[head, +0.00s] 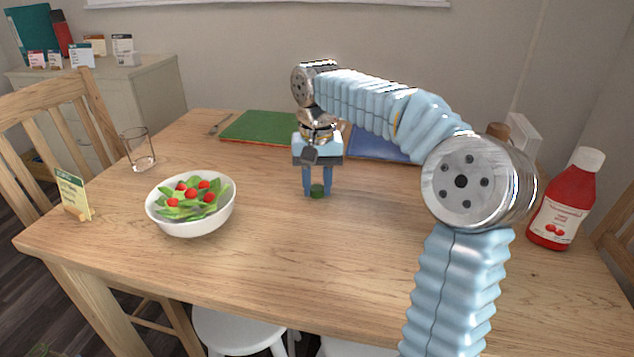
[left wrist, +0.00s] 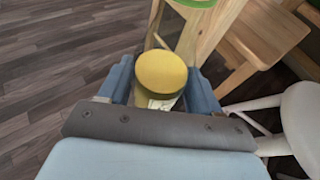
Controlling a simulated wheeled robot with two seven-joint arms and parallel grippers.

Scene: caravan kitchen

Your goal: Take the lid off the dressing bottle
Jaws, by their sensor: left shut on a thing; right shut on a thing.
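My right gripper (head: 317,187) points straight down over the middle of the table. It is shut on a small dark green round piece, which looks like a lid (head: 317,191), at or just above the tabletop. In the left wrist view, my left gripper (left wrist: 163,90) is shut on what looks like the dressing bottle (left wrist: 161,73). Its round yellow top faces the camera, with part of a white label below. No green lid shows on that top. The left gripper and the bottle do not show in the head view.
A white salad bowl (head: 191,228), a glass (head: 140,150) and a small sign (head: 73,195) are on the table's left. A red ketchup bottle (head: 566,205) stands at the right. Green (head: 259,127) and blue (head: 381,147) mats lie behind. The front middle is clear.

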